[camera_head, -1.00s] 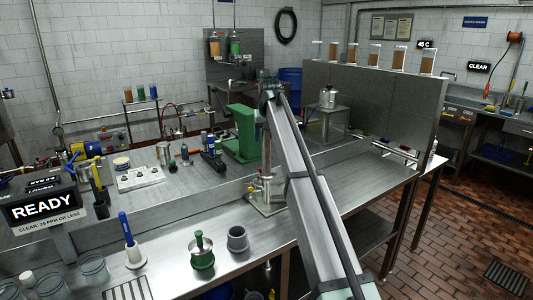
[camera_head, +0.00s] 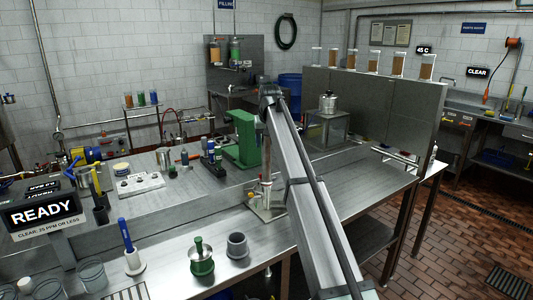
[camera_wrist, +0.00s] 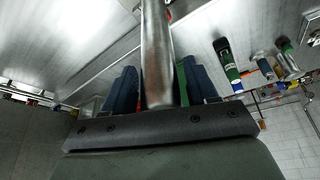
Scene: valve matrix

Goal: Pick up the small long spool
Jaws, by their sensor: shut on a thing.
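The long spool (camera_wrist: 157,45) is a shiny metal cylinder in the wrist view, running from the top edge down between the two dark blue fingers. My gripper (camera_wrist: 160,82) is shut on it, with one finger on each side. The spool's far end is cut off by the top of the wrist view. In the head view my arm hangs over the bench, and my gripper and the spool cannot be made out clearly beside the upright metal fitting on its square base (camera_head: 266,213).
On the steel bench (camera_head: 330,190) stand a green pot (camera_head: 202,260), a grey cup (camera_head: 237,246) and a blue-handled brush (camera_head: 128,248). A green press (camera_head: 241,140) and bottles stand on the raised shelf behind. The bench to the right of my arm is mostly clear.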

